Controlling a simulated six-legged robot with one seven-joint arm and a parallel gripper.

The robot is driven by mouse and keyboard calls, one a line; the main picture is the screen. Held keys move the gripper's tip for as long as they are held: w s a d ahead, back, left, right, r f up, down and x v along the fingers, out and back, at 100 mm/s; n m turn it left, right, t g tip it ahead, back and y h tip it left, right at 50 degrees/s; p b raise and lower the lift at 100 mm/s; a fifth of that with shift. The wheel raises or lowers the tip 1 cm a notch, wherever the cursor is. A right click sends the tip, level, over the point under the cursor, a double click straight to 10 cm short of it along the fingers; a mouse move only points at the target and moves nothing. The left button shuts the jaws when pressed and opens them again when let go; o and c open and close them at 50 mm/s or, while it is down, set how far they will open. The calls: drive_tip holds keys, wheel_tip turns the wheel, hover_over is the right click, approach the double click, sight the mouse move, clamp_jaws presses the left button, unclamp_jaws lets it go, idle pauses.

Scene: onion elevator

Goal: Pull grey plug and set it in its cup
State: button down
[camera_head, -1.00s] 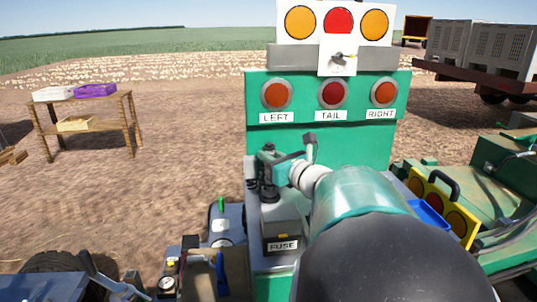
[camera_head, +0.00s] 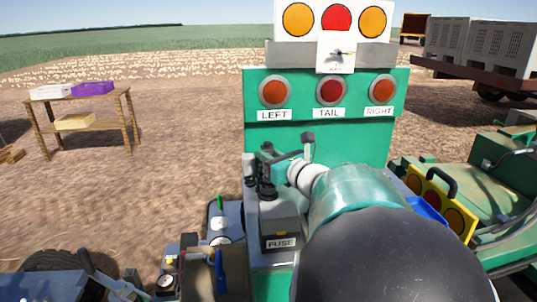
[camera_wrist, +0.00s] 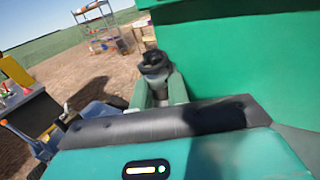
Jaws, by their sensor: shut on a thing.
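My gripper (camera_head: 266,166) is at the left end of my arm, above the box marked FUSE (camera_head: 280,238) and in front of the green panel. In the wrist view its two green fingers (camera_wrist: 160,88) are shut on a dark grey plug (camera_wrist: 154,66) with a black ringed top. In the head view the plug is small and partly hidden by the fingers. I cannot tell whether its lower end is free or still seated. I cannot clearly make out its cup.
The green panel (camera_head: 300,145) with LEFT, TAIL and RIGHT lamps stands close behind my gripper. A blue tray (camera_head: 428,208) and a yellow lamp board (camera_head: 441,203) are right of my arm. Gauges and levers stand at lower left. A wooden table (camera_head: 82,118) is farther off.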

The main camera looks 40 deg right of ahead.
drive_tip(key=shift+f, duration=0.55)
drive_tip(key=c, duration=0.9)
unclamp_jaws()
drive_tip(key=shift+r, duration=3.5)
